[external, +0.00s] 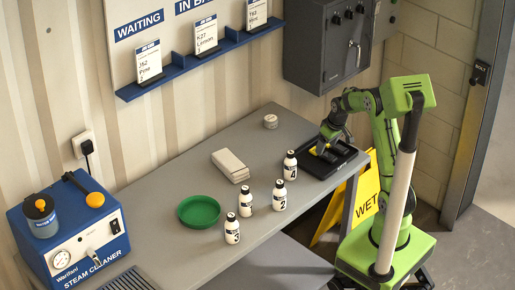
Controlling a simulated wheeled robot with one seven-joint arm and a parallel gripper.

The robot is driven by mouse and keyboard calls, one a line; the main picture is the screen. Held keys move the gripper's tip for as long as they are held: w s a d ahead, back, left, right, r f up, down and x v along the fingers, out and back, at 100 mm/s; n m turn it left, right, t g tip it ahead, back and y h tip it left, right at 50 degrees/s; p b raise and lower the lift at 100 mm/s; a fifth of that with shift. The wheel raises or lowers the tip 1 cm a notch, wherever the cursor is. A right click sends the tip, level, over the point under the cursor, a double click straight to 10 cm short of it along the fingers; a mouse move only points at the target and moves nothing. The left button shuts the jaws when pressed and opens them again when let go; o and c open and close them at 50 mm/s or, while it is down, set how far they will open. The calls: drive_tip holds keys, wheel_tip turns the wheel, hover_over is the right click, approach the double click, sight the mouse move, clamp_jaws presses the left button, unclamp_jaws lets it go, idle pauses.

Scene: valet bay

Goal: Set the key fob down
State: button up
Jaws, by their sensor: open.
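My gripper (322,148) is open and low over the black tray (345,164) at the right end of the grey bench. Small yellow patches show at the gripper inside the tray. I cannot tell whether they belong to the key fob or to something else, and I cannot make out the fob clearly. The gripper and wrist hide part of the tray.
White numbered bottles (290,165) stand left of the tray. A green dish (199,211), a stack of folded cloths (230,165) and a small round grey item (270,121) share the bench. A yellow wet-floor sign (363,200) stands in front. A steam cleaner (75,235) is at left.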

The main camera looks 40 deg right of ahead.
sight(324, 153)
drive_tip(key=x, duration=0.3)
drive_tip(key=shift+f, duration=0.3)
drive_tip(key=shift+r, duration=0.1)
drive_tip(key=c, duration=1.2)
wheel_tip(324, 153, up, 10)
drive_tip(key=p, duration=0.2)
drive_tip(key=shift+c, duration=0.2)
drive_tip(key=w+a+r+p, duration=0.1)
drive_tip(key=w+a+p, duration=0.25)
drive_tip(key=w, duration=0.75)
drive_tip(key=w+a+f+p, duration=0.1)
drive_tip(key=w+a+p, duration=0.3)
drive_tip(key=w+a, duration=0.35)
drive_tip(key=x, duration=0.3)
drive_tip(key=s+x, duration=0.1)
drive_tip(key=x, duration=0.6)
drive_tip(key=shift+s+d+f+b, duration=0.2)
drive_tip(key=shift+s+f+b, duration=0.1)
drive_tip(key=shift+s+b, duration=0.1)
